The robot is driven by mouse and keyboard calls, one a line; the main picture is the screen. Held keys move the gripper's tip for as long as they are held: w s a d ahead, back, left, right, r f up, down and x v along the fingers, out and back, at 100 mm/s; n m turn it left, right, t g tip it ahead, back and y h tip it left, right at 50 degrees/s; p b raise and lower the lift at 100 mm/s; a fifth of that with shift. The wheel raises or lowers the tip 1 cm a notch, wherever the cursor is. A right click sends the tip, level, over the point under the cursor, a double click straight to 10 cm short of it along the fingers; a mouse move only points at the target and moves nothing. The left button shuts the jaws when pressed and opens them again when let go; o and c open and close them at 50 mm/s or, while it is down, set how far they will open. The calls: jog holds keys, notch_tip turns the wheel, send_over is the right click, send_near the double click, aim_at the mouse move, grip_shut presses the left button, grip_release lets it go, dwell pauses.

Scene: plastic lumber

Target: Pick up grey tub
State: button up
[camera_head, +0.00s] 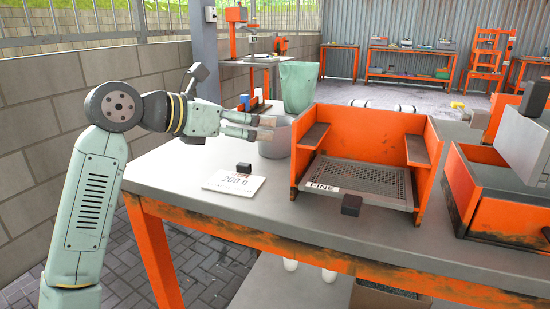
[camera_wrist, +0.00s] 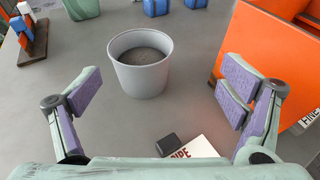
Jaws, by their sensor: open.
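The grey tub (camera_wrist: 140,78) stands upright on the table ahead of my gripper in the wrist view, with dark grainy material inside. The tub lies beyond and between the fingers, and nothing is held.
An orange box marked FINE (camera_head: 365,130) stands right of the tub. A green bin (camera_head: 297,88) is behind it.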

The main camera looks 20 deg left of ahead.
aim_at(276, 138)
jog(key=shift+w+a+f+y, duration=0.15)
jog(key=shift+a+f+y, duration=0.05)
jog(key=shift+a+f, duration=0.3)
jog(key=shift+w+a+f+y, duration=0.2)
jog(key=shift+a+f, duration=0.2)
jog(key=shift+f, duration=0.15)
jog(key=shift+w+a+f+g, duration=0.1)
jog(key=shift+w+f+g, duration=0.1)
jog(key=shift+f+g, duration=0.1)
jog(key=x, duration=1)
jog(key=shift+w+f, duration=0.1)
jog(key=shift+f, duration=0.05)
jog(key=shift+c, duration=0.4)
jog(key=c, duration=1.3)
